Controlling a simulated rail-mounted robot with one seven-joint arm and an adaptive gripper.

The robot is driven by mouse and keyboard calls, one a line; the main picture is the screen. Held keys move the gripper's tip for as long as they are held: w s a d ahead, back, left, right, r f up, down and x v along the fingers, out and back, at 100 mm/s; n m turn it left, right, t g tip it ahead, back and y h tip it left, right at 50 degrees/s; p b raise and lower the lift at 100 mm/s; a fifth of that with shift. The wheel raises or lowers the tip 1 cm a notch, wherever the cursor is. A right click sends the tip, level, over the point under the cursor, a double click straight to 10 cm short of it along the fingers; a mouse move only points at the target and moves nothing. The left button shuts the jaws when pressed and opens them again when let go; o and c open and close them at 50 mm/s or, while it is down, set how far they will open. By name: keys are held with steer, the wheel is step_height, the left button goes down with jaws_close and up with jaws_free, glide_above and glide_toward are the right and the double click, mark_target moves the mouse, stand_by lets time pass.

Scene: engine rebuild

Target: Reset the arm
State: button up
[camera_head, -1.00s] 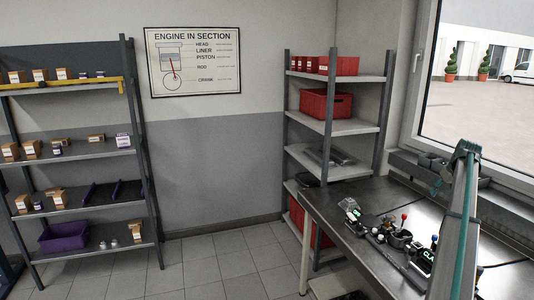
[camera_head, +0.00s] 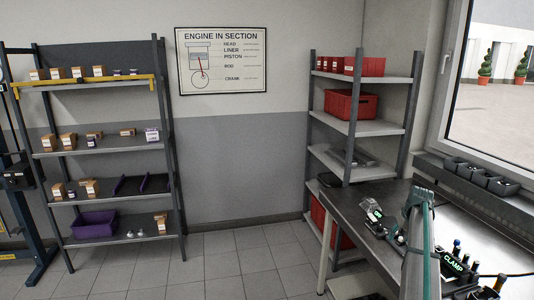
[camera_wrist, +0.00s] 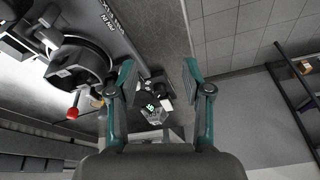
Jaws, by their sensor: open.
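My gripper (camera_wrist: 158,75) shows in the wrist view with its two teal-and-grey fingers spread apart. Nothing is between the fingertips. Beyond them the wrist view looks onto the dark workbench (camera_wrist: 160,40), with a small green-lit display (camera_wrist: 150,108) behind the gap. In the head view my grey and teal arm (camera_head: 418,240) rises at the lower right in front of the workbench (camera_head: 345,206). I cannot make out the finger opening in that view.
A black device marked CLAMP (camera_head: 453,262) and small parts are on the bench near my arm. A red-knobbed part (camera_wrist: 72,113) shows in the wrist view. Shelving with red bins (camera_head: 350,104) stands behind the bench. A left shelf holds boxes and a purple bin (camera_head: 94,224). The floor between is clear.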

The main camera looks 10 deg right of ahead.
steer(key=s+a+f+g, duration=0.1)
steer(key=s+a+f, duration=0.2)
steer(key=a+f, duration=0.55)
steer(key=s+a+f+n, duration=0.1)
steer(key=s+a+f, duration=0.15)
steer(key=a, duration=1.05)
steer(key=s+a+f+g, duration=0.1)
steer(key=s+a+f, duration=0.1)
steer(key=a+f, duration=0.65)
steer(key=s+a+f+n+g, duration=0.1)
steer(key=s+a+f, duration=0.1)
steer(key=s+a, duration=0.8)
steer(key=s+a+f+n, duration=0.1)
steer(key=s+a+f, duration=0.2)
steer(key=s+a, duration=0.7)
steer(key=s+a+f+g+b, duration=0.1)
steer(key=s+f+g+b, duration=0.6)
steer(key=s+f, duration=2)
steer(key=f+b, duration=0.1)
steer(key=b, duration=0.2)
steer(key=shift+a+f, duration=0.2)
steer(key=shift+a, duration=0.05)
